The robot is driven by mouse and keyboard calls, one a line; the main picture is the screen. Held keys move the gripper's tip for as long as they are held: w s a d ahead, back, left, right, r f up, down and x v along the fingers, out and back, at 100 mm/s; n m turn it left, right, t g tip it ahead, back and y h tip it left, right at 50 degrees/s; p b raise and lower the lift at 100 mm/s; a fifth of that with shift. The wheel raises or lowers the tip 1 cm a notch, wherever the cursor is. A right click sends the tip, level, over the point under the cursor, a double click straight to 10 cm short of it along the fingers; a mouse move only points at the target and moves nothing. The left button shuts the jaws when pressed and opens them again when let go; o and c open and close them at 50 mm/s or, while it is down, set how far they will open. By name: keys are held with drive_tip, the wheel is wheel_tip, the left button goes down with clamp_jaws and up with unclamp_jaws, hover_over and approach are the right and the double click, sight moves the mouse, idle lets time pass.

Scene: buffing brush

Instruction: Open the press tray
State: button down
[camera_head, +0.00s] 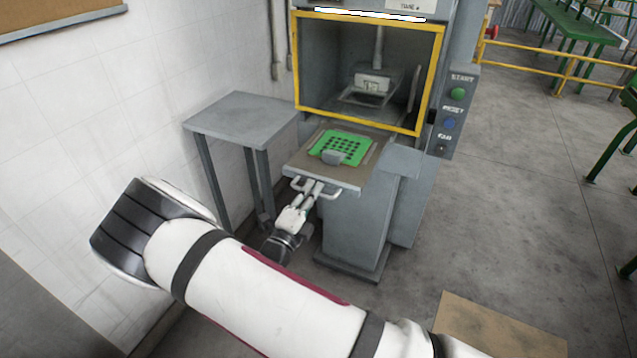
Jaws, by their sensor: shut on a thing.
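The press tray (351,174) is a flat grey-brown plate that sticks out of the front of the press (368,75). A green perforated plate (358,142) lies on it, with a small grey piece (334,158) at its front edge. A white bar handle (328,196) runs along the tray's front. My gripper (313,189) is at the middle of this handle, with its fingers shut on it. My arm comes in from the lower right and hides part of the floor in front of the press.
A grey side table (240,117) stands left of the press by the white tiled wall. A control panel with green START (457,93) and blue RESET (449,123) buttons is on the right. A brown board (480,325) lies on the floor.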

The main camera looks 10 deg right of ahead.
drive_tip(key=shift+s+a, duration=0.15)
drive_tip(key=shift+s, duration=0.05)
drive_tip(key=c, duration=1.7)
unclamp_jaws()
drive_tip(key=v, duration=1.2)
